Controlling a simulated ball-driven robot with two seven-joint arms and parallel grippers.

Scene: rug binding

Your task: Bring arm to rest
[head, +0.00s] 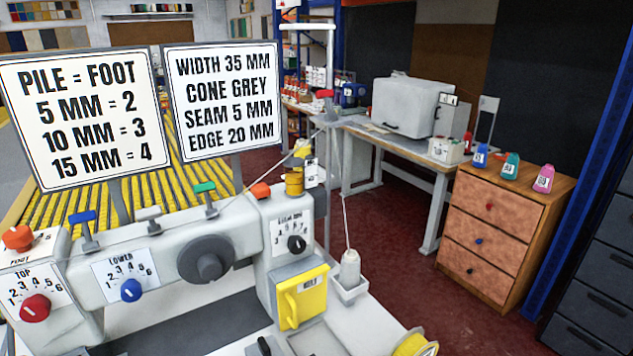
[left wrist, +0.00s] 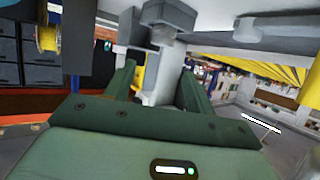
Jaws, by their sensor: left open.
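My left gripper (left wrist: 160,80) shows only in the left wrist view, its two dark green fingers spread apart with nothing held between them. Grey and white machine parts (left wrist: 168,18) show beyond and above the fingers, and I cannot tell how far off they are. Neither of my arms shows in the head view. My right gripper is in no view.
A white binding machine (head: 230,240) with dials, levers and a yellow flap (head: 302,297) fills the near left. Two sign boards (head: 85,115) stand behind it. A grey bench (head: 400,142) and wooden drawers (head: 495,235) stand at right. Red floor (head: 395,265) is open between.

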